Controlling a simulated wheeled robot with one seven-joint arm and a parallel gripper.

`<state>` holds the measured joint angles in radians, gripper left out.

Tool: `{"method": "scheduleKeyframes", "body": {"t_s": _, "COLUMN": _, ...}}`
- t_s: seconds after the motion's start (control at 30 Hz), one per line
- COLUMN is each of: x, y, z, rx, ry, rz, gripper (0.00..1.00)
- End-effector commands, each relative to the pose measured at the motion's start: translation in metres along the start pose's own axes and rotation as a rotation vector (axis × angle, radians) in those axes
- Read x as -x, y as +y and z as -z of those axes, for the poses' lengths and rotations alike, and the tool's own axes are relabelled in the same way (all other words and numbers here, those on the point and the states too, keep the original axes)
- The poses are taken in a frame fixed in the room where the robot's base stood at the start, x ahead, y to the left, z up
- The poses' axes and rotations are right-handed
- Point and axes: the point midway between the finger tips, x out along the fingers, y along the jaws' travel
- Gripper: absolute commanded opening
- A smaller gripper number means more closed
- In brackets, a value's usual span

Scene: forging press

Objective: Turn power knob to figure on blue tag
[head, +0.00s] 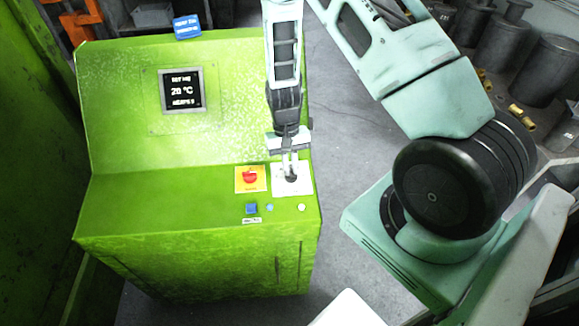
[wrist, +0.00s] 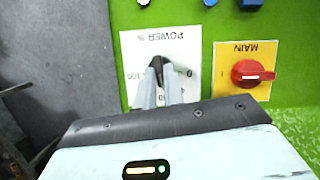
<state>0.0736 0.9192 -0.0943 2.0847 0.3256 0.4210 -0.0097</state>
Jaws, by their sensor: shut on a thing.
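The black power knob (wrist: 157,66) sits on a white plate (wrist: 190,51) marked "POWER %" on the green console. In the head view the knob (head: 291,178) is partly hidden by my gripper (head: 290,164). In the wrist view my gripper (wrist: 158,85) is shut on the knob, one finger on each side. A "0" shows to the right of the knob and a "100" to its left; other figures are partly covered by the fingers. The blue tag (head: 187,27) stands on top of the console; its white writing is too small to read.
A red main switch (head: 250,176) on a yellow plate is close beside the power plate. A blue button (head: 251,209) and small lamps (head: 301,207) lie along the console's front edge. A display (head: 181,90) reads 20 °C.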

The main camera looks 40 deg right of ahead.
Motion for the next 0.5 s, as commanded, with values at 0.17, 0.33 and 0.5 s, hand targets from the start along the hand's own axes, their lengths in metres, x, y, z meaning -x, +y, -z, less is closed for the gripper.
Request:
{"method": "scheduleKeyframes", "body": {"t_s": 0.17, "x": 0.0008, "y": 0.0009, "z": 0.0011, "rx": -0.079, "ry": 0.004, "rz": 0.037, "gripper": 0.0}}
{"method": "scheduleKeyframes", "body": {"t_s": 0.33, "x": 0.0012, "y": 0.0015, "z": 0.0014, "rx": -0.122, "ry": 0.005, "rz": 0.055, "gripper": 0.0}}
{"method": "scheduleKeyframes", "body": {"t_s": 0.5, "x": 0.0014, "y": 0.0015, "z": 0.0014, "rx": -0.138, "ry": 0.006, "rz": 0.063, "gripper": 0.0}}
